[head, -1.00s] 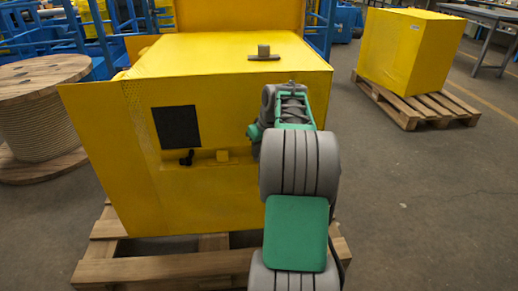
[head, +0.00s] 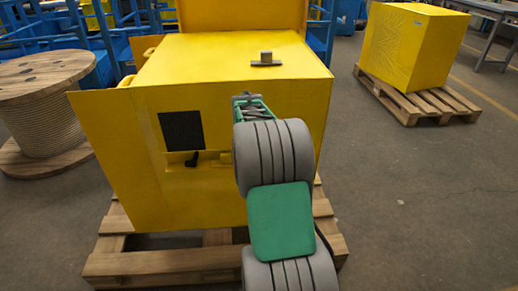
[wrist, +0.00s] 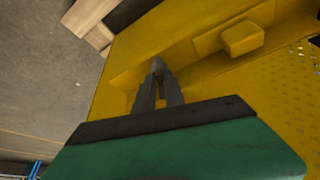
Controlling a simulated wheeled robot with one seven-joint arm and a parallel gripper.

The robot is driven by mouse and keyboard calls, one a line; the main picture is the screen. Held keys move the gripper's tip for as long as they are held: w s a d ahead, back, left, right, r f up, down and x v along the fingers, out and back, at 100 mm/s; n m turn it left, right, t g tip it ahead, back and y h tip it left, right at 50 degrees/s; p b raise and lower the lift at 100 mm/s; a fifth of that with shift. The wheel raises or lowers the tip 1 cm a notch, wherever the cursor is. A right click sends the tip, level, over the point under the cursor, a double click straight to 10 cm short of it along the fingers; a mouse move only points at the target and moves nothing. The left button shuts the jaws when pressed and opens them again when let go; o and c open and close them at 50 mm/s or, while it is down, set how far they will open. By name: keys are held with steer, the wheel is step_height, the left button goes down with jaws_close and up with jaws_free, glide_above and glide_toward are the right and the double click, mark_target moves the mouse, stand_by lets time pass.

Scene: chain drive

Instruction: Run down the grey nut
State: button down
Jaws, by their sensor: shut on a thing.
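My gripper (wrist: 158,85) shows in the wrist view, its two dark fingers close together inside a yellow recess of the machine. A small grey piece (wrist: 157,65), seemingly the grey nut, is at the fingertips and the fingers are shut on it. Its shape and any thread or stud behind it are too small and dark to tell. The yellow machine housing (head: 225,105) stands on a wooden pallet (head: 165,268).
A yellow block (wrist: 243,38) juts out beside the fingers. The housing has a dark square panel (head: 181,131), with a small black part (head: 192,158) below it. A grey T-shaped piece (head: 266,58) is on top.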

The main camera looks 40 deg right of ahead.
steer(key=shift+w+m, duration=0.1)
steer(key=shift+m, duration=0.4)
steer(key=c, duration=1.4)
jaws_free()
steer(key=shift+r+p, duration=0.15)
steer(key=shift+p, duration=0.15)
steer(key=p+v, duration=0.2)
steer(key=v, duration=0.5)
steer(key=shift+a+r, duration=0.25)
